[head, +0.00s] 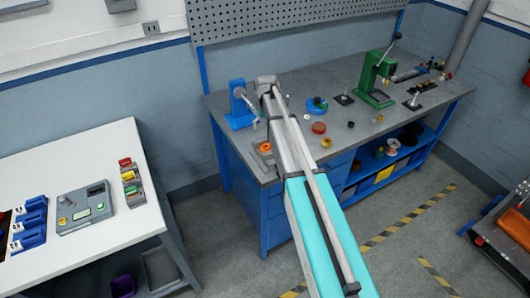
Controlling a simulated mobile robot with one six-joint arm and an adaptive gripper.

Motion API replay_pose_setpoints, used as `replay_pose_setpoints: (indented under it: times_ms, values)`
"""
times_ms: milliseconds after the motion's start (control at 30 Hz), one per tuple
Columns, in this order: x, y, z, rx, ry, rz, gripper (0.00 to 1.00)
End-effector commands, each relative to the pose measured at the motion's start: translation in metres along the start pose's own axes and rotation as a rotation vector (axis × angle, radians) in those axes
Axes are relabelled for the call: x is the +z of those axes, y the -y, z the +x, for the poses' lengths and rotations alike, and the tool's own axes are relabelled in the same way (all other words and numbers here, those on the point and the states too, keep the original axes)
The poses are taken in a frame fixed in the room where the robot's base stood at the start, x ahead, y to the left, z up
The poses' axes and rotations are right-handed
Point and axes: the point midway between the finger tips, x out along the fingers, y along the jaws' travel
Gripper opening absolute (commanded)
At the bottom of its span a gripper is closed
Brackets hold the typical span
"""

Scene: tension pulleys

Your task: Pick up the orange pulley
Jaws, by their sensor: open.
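An orange round piece (265,147), which looks like the orange pulley, sits near the left front edge of the grey workbench (225,98). It is close to the left side of my arm, and its surroundings are too small to make out well. A smaller yellow-orange ring (326,142) lies right of my arm near the bench's front edge. My arm reaches from the bottom of the view up over the bench's left part. Its far end stands above the bench near a blue device. My gripper's fingers do not show.
A blue bench device (240,112) stands left of my arm. A red disc (319,127), a blue pulley (316,105) and a green press (376,78) are to the right. A white table (120,160) is at left.

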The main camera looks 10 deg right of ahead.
Motion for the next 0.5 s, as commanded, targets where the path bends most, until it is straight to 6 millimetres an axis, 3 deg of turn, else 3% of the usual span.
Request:
replay_pose_setpoints:
  times_ms: [500]
  values:
    - [0.0,-0.001,0.043,0.0,0.0,0.001,1.0]
